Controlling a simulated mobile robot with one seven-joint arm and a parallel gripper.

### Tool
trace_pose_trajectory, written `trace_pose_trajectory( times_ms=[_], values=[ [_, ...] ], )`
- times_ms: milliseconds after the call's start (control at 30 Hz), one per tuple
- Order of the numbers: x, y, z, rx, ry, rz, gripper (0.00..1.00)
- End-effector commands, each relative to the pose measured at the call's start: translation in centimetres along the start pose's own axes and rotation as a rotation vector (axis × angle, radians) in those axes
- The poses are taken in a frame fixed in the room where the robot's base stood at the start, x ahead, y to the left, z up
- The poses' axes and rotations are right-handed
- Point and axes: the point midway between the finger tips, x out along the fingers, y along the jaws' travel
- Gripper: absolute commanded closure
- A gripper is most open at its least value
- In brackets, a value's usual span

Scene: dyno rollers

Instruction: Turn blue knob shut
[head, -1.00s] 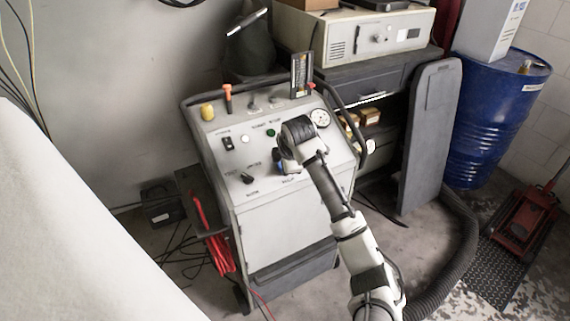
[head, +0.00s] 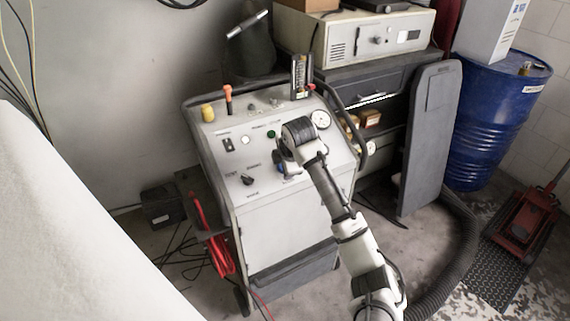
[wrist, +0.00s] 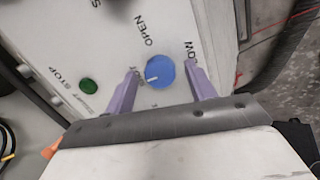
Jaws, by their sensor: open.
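The blue knob (wrist: 160,71) is round with a white pointer line and sits on the white panel of the machine (head: 285,245). In the wrist view the word OPEN is printed beside it, and its pointer is aimed to the left. In the head view a bit of blue (head: 279,168) shows at the left of my gripper, which hides most of the knob. My gripper (wrist: 160,78) is open, with one purple finger on each side of the knob. I cannot tell whether the fingers touch it.
A green button (wrist: 88,86) is left of the knob in the wrist view. A black selector (head: 247,180), a gauge (head: 320,119) and an orange-handled tool (head: 228,98) are on the machine. A blue drum (head: 490,125) and a red jack (head: 523,222) stand to the right.

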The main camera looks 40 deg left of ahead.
Motion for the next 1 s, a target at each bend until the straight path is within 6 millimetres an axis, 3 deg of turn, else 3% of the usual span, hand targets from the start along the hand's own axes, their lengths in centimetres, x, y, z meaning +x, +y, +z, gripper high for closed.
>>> trace_pose_trajectory(
  times_ms=[233,700,1000],
  values=[
    [-1.4,0.0,0.1,0.0,0.0,0.003,0.45],
    [-11.4,0.0,0.0,-0.002,-0.001,0.004,0.45],
    [-13.8,0.0,0.0,0.0,0.0,0.001,0.45]
  ],
)
